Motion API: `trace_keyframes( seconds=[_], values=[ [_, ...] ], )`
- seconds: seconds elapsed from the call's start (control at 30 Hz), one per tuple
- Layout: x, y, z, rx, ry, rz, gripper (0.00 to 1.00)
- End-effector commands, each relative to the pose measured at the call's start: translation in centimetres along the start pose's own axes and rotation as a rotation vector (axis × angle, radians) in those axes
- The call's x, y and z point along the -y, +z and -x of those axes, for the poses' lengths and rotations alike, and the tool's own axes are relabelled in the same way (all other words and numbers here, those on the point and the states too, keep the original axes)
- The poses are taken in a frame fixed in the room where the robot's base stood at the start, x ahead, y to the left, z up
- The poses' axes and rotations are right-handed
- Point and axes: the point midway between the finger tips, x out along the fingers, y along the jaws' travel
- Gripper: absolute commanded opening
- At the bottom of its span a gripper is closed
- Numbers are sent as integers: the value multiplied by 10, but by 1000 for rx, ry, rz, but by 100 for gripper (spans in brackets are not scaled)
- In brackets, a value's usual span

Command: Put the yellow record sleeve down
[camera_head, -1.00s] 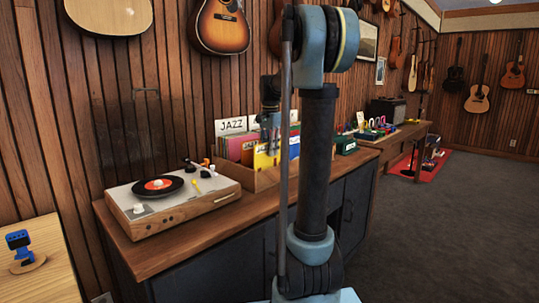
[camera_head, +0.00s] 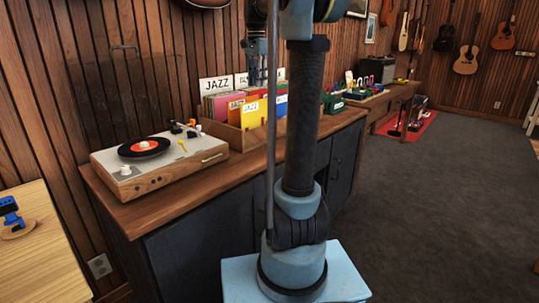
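My gripper (camera_head: 258,84) hangs above and behind the crate's sleeves in the picture, pointing down. Its fingers look small and apart, with nothing held between them. The yellow sleeve is clear of the gripper. My arm hides the right part of the crate.
A record player (camera_head: 160,158) with a raised clear lid stands left of the crate on the wooden-topped cabinet (camera_head: 190,190). Other sleeves (camera_head: 220,104) fill the crate. A green box (camera_head: 334,104) stands to the right. The grey floor (camera_head: 430,200) at right is clear.

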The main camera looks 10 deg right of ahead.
Motion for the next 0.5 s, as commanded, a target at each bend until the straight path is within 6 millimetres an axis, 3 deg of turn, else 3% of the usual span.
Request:
trace_keyframes(
  seconds=[0.17, 0.5],
  values=[
    [-27, 20, -15, -10, -12, 75, 25],
    [-109, 81, -79, -51, -48, 335, 25]
  ],
)
